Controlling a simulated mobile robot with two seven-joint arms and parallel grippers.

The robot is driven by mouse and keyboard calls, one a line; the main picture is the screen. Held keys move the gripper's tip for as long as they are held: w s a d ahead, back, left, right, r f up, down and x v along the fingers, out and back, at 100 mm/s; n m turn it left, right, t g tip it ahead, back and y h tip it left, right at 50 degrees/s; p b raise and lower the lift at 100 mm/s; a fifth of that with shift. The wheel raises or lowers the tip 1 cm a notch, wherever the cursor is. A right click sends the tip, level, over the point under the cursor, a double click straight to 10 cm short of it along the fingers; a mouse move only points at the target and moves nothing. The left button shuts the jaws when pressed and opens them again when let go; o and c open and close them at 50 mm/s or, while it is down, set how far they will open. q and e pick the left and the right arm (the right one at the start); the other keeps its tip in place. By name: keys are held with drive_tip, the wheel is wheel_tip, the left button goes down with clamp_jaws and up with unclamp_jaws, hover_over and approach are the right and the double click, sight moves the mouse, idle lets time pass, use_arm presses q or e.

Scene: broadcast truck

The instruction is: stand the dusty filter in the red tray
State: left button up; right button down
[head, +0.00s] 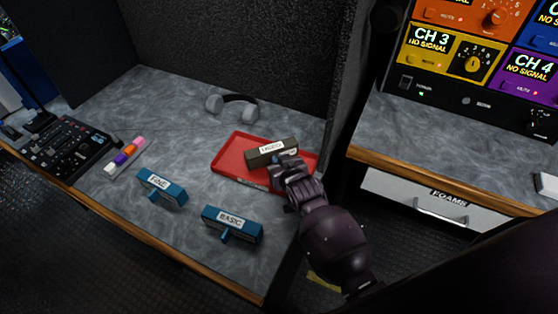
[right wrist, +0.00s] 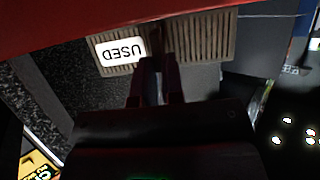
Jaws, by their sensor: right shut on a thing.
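The dusty filter (head: 262,159) is a grey-brown block with a white label, seen over the red tray (head: 228,160). In the right wrist view the filter (right wrist: 200,40) shows pleats, and its label reads USED upside down. My right gripper (head: 281,162) is shut on the filter by its middle, and its fingers show in the right wrist view (right wrist: 155,80). The filter is on its long edge, label side facing forward; I cannot tell whether it touches the tray floor. The red tray also fills the top of the right wrist view (right wrist: 60,20). My left gripper is not in view.
Two blue filters, FINE (head: 163,190) and BASIC (head: 232,226), stand on the grey worktop left of my right arm. Headphones (head: 232,104) lie behind the tray. Coloured markers (head: 125,155) and a mixing console (head: 65,148) are at left. A dark partition rises behind.

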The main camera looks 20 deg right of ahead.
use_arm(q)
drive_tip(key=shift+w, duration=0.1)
use_arm(e)
drive_tip(key=c, duration=1.2)
unclamp_jaws()
drive_tip(key=shift+c, duration=0.2)
drive_tip(key=shift+r, duration=0.1)
drive_tip(key=shift+s+r+p, duration=0.45)
drive_tip(key=shift+s+r, duration=0.45)
use_arm(q)
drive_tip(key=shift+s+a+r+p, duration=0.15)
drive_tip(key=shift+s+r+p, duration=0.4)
drive_tip(key=shift+p, duration=0.2)
use_arm(e)
drive_tip(key=v, duration=1)
